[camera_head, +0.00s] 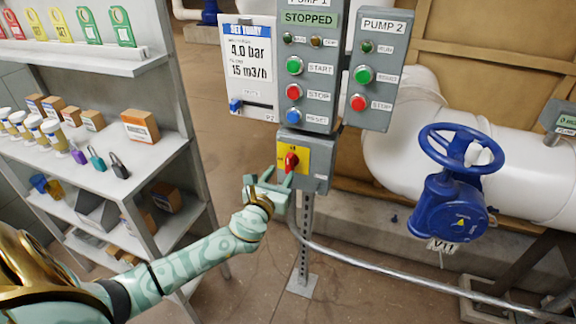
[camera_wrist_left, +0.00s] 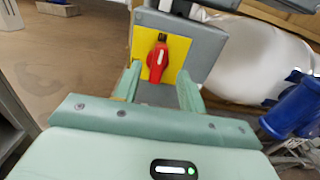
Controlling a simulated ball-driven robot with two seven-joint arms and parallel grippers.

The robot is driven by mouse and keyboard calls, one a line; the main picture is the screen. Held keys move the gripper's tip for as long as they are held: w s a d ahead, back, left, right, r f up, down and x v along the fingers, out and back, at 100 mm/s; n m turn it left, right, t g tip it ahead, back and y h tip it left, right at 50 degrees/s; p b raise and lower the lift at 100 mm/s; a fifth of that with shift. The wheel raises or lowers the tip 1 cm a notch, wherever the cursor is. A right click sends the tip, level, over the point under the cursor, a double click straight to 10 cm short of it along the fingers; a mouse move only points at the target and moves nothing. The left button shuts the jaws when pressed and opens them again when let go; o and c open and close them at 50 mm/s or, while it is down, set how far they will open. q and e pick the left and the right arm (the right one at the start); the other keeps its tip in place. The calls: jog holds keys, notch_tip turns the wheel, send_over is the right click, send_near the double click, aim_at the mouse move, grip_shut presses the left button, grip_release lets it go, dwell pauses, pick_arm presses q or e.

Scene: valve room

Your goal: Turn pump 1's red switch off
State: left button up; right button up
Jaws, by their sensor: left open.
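The red switch (camera_head: 291,160) is a rotary handle on a yellow plate (camera_head: 288,153), on the grey box under the pump 1 panel (camera_head: 306,65). The panel's display reads STOPPED. In the left wrist view the red switch (camera_wrist_left: 157,62) stands close to upright, its white mark pointing up and slightly right. My left gripper (camera_head: 270,178) is open just in front of the switch. In the wrist view its two fingers (camera_wrist_left: 158,85) lie below and to either side of the handle; whether they touch it I cannot tell. My right gripper is not in view.
The pump 2 panel (camera_head: 377,70) adjoins on the right. A blue valve wheel (camera_head: 461,148) sits on the white pipe (camera_head: 400,150) further right. A shelf (camera_head: 130,150) with boxes, padlocks and tags stands left. A metal post (camera_head: 304,240) and a conduit (camera_head: 400,272) are below the switch box.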

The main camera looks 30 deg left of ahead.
aim_at(288, 162)
pick_arm(q)
jog(key=b+x, duration=0.1)
jog(key=x, duration=0.5)
jog(key=shift+f, duration=0.1)
grip_shut()
